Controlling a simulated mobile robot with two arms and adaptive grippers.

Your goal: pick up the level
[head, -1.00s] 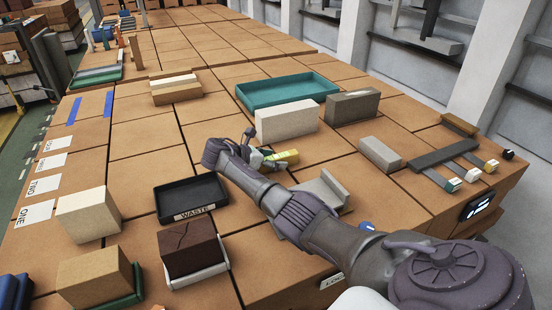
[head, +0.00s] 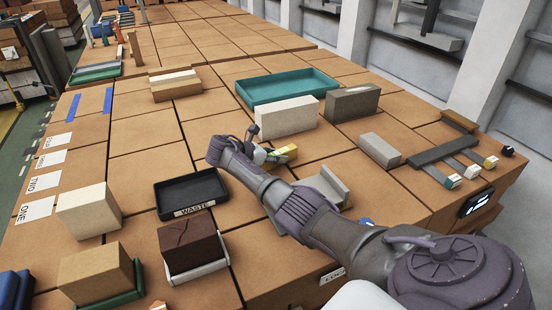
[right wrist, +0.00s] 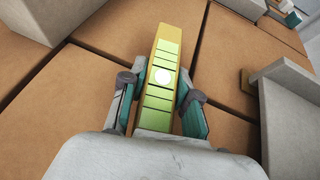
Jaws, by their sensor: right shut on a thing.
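The level is a yellow-green bar (head: 287,151) near the middle of the table in the head view. In the right wrist view the gripper's (right wrist: 159,92) two teal-padded fingers sit on either side of the bar, whose near end is hidden by the palm. Whether the level is clear of the table is hard to tell. My left gripper is not in view.
A pale block (head: 287,118) stands just behind the level, with a teal tray (head: 243,100) beyond. A grey angled piece (head: 333,184) lies close to my right forearm. A black WASTE tray (head: 163,205) and a cracked dark block (head: 190,245) are at left. Bare tabletop lies left of the gripper.

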